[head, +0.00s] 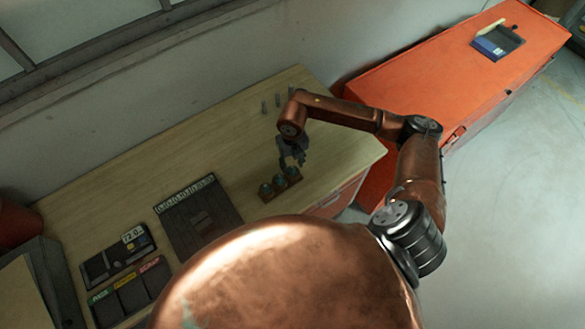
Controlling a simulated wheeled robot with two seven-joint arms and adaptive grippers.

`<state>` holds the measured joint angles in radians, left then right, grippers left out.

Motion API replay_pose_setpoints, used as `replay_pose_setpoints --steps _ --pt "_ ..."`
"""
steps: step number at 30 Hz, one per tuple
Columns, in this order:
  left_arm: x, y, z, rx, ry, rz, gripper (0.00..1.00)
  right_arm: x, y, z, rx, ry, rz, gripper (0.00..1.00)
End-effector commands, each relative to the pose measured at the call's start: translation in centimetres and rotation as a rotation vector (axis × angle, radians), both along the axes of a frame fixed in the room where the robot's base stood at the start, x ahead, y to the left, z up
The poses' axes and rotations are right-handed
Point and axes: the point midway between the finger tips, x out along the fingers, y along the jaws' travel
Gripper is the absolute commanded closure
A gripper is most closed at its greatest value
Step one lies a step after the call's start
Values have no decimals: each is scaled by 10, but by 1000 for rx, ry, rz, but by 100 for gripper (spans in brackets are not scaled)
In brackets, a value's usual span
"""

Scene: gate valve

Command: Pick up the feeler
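My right gripper (293,160) hangs over the wooden workbench (120,185), just above and behind a small brown rack (268,196) with three dark round pieces. Its fingers are small and partly dark, so I cannot tell whether they are open or shut, or whether they touch the rack. Nothing is clearly visible between them. I cannot identify a feeler for certain. A flat dark case (205,228) with a row of marked pale tabs along its back edge lies left of the rack. My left gripper is not in view.
A dark device (118,258) with a numbered display and a tray (130,296) with green, yellow and red labels sit at left. Several small grey pegs (277,101) stand at the back. An orange cabinet (440,75) stands right; the bench's middle back is clear.

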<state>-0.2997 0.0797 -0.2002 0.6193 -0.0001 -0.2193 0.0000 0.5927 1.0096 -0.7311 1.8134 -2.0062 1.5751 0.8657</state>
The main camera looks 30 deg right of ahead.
Motion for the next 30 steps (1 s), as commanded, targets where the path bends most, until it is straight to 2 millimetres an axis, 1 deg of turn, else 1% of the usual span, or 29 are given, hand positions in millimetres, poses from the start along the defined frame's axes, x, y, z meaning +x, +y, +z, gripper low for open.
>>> replay_pose_setpoints --steps 1,3,6,14,27,30 --pt "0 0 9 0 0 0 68 0 -1 -4 0 4 -3 64" --pt "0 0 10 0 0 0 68 0 0 -15 1 3 -2 64" --pt "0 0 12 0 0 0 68 0 -1 -24 1 2 -2 64" --pt "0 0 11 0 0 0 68 0 -1 -28 1 0 -2 64" --pt "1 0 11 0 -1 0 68 0 -1 -27 2 0 -2 94" --pt "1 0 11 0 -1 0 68 0 -1 -27 2 0 -2 100"
